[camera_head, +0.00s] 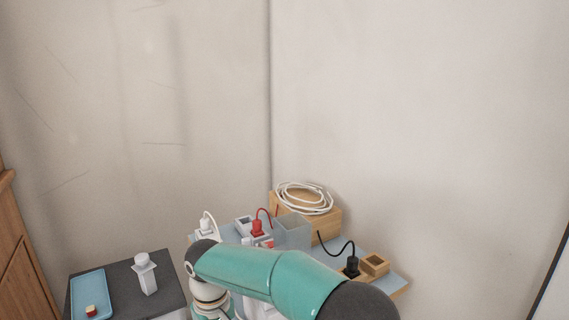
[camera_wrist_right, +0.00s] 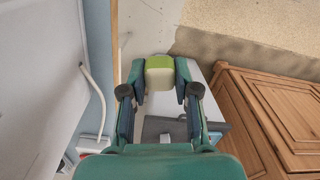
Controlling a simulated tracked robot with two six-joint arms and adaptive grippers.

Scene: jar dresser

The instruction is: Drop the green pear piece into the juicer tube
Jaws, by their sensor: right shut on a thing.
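The green pear piece (camera_wrist_right: 159,72) has a green skin and a pale cut face. In the right wrist view my right gripper (camera_wrist_right: 160,78) is shut on it, with a finger at each side. In the head view my right arm comes in from the lower right, and its gripper and the pear piece are hidden behind or below the arm. A white upright device with a square collar and rounded top (camera_head: 146,273), seemingly the juicer, stands on a dark top left of my arm. Its tube opening cannot be made out. My left gripper is not in view.
A blue tray (camera_head: 78,297) with a small red-and-pale piece (camera_head: 91,310) lies left of the white device. Behind my arm are a red plug (camera_head: 257,227), a black plug (camera_head: 351,265), a grey bin (camera_head: 292,232) and a coiled white cable (camera_head: 304,198) on a wooden box.

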